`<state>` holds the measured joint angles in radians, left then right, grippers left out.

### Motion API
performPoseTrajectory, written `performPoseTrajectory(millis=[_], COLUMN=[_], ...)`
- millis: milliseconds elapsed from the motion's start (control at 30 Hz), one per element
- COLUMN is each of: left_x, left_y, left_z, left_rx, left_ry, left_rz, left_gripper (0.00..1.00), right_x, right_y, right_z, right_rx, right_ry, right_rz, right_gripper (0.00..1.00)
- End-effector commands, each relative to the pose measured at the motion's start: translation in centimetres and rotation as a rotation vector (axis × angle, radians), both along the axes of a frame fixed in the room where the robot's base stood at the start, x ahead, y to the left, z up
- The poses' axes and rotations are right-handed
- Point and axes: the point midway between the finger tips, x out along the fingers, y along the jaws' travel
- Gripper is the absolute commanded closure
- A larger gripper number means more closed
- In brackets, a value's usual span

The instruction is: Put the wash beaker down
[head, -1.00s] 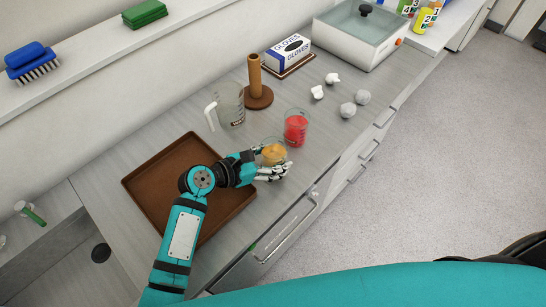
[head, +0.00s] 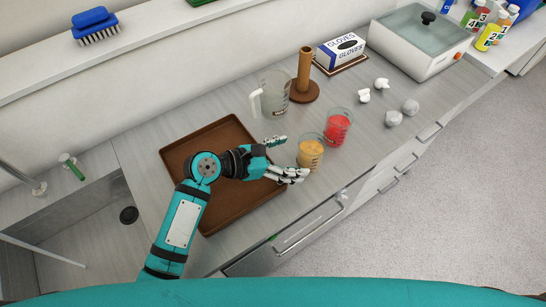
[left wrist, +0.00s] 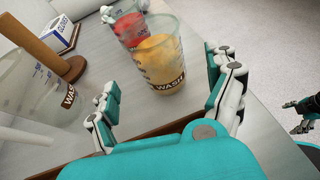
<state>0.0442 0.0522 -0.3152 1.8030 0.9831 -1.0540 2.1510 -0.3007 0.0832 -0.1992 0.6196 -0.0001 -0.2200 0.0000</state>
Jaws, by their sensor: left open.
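The wash beaker (head: 311,154), a clear beaker with orange liquid, stands upright on the grey counter just right of the tray. Its WASH label shows in the left wrist view (left wrist: 160,70). My left gripper (head: 292,157) is open and empty, its fingers spread just left of the beaker. In the left wrist view the beaker stands beyond the open fingers, with a gap to both. Part of what looks like my right gripper (left wrist: 303,115) shows at the right edge of that view; its jaw state is unclear.
A beaker of red liquid (head: 338,127) stands close behind the wash beaker. A clear jug (head: 274,94) and a brown post on a round base (head: 304,75) stand farther back. The brown tray (head: 232,122) lies under my left arm. White and grey lumps (head: 393,118) lie to the right.

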Motion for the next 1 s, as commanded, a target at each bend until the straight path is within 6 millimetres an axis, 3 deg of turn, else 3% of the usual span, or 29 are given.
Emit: performPoseTrajectory(millis=[100,300,667,1000], left_x=[-0.9,-1.8,-2.0,-2.0], left_y=[2.2,4.3,4.8,4.7], left_z=[0.8,1.9,2.2,2.2], left_rx=[0.002,0.000,-0.001,-0.001], left_ry=[-0.002,-0.001,0.000,0.000], left_rz=[0.001,0.000,-0.001,-0.001], left_gripper=[0.12,0.12,0.12,0.56], right_x=[0.0,0.1,0.1,0.1], right_y=[0.0,0.0,0.2,0.6], right_z=[-0.3,-0.5,-0.5,-0.5], right_rx=[0.000,0.000,0.002,0.007], right_ry=[-0.001,-0.001,-0.002,-0.002], right_rz=[0.000,-0.001,-0.001,-0.001], right_gripper=[0.13,0.13,0.13,0.13])
